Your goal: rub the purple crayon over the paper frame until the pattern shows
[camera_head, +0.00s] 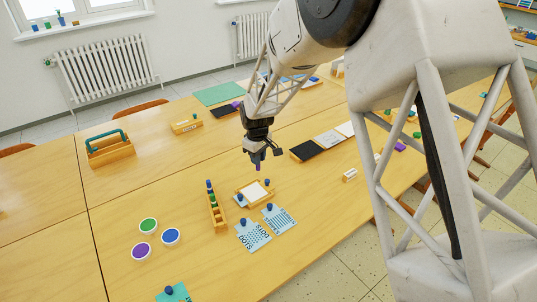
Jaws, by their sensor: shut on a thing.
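The paper frame (253,192) is a small wooden frame with white paper in it, lying on the table in the middle of the head view. No pattern can be made out on the paper at this size. My gripper (257,160) points down above the far edge of the frame. It is shut on the purple crayon (258,168), which hangs below the fingertips. The crayon's tip seems to be above the paper; I cannot tell whether it touches.
A wooden rack (216,208) with coloured knobs stands left of the frame. Blue dotted cards (252,235) lie in front of it. Green, blue and purple cups (142,250) stand to the left. A black panel (308,151) lies at the right. The table's left middle is clear.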

